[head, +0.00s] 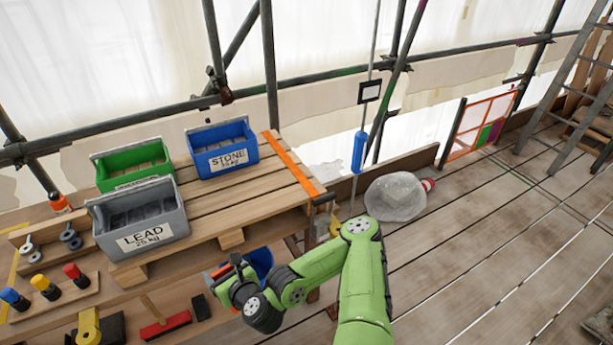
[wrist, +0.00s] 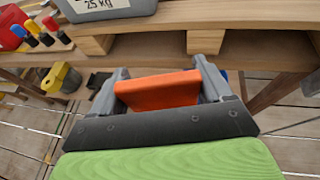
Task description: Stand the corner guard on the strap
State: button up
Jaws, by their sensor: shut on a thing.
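My gripper (head: 228,268) is below and in front of the pallet's front edge, at the end of my green arm. In the wrist view its two grey fingers (wrist: 160,82) are shut on an orange block-like piece, which I take for the corner guard (wrist: 157,92). A bit of its orange shows in the head view (head: 221,271); the rest is hidden by the gripper. The orange strap (head: 290,163) runs across the right end of the wooden pallet, down to its front right corner. Nothing stands on the strap. The guard is apart from it.
On the pallet (head: 240,207) stand a grey LEAD bin (head: 142,240), a green bin (head: 133,183) and a blue STONE bin (head: 222,158). A blue bin (head: 262,262) is beneath. A hanging line with a blue weight (head: 358,152) and a clear bag (head: 396,197) are right of the pallet.

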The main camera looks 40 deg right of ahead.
notch_tip(320, 180, up, 3)
jog(key=shift+a+f+p, duration=0.1)
jog(key=shift+f+p, duration=0.1)
jog(key=shift+p, duration=0.55)
